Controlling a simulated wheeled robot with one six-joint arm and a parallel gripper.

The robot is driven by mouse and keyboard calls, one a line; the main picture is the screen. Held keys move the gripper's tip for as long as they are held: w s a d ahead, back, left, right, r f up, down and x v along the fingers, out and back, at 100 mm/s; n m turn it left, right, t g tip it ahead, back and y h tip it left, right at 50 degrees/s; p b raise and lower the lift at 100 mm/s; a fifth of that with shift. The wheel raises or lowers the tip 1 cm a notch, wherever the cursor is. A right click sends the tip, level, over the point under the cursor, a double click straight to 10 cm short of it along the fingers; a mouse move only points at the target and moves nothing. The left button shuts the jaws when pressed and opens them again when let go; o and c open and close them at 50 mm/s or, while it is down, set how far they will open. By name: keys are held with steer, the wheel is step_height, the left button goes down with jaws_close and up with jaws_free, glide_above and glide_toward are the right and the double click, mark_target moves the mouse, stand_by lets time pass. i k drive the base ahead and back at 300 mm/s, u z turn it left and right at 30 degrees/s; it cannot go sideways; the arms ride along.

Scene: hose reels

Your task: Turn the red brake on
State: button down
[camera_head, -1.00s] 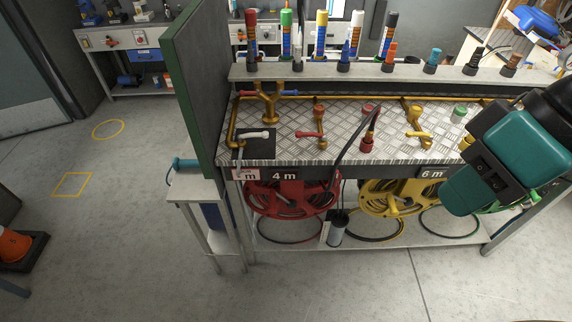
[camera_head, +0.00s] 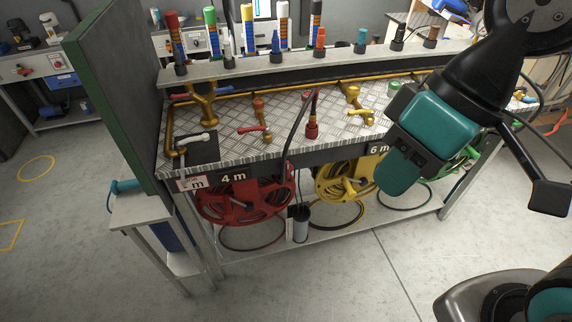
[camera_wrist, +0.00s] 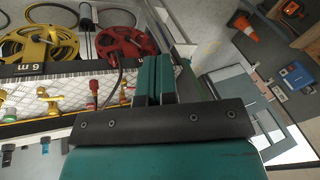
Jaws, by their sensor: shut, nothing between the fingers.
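The red hose reel (camera_head: 262,205) hangs under the bench below the "4 m" label, with a pale crank or knob at its hub. It also shows upside down in the wrist view (camera_wrist: 125,45). I cannot pick out a separate red brake on it. My gripper (camera_wrist: 155,72) is shut and empty in the wrist view, its teal fingers pressed together. The fingers overlap the right side of the reel in that picture, but I cannot tell how far apart they are. In the head view my arm hangs at the right, in front of the bench.
A yellow reel (camera_head: 345,178) hangs right of the red one. The plated bench top (camera_head: 225,140) carries brass valves and a red hose fitting (camera_head: 311,128). A green-edged panel (camera_head: 108,90) and small side table (camera_head: 135,207) stand left. Floor in front (camera_head: 330,270) is clear.

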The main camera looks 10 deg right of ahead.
mark_target(288, 167)
steer(key=z, duration=2.95)
steer(key=k, duration=0.95)
steer(key=u, duration=1.65)
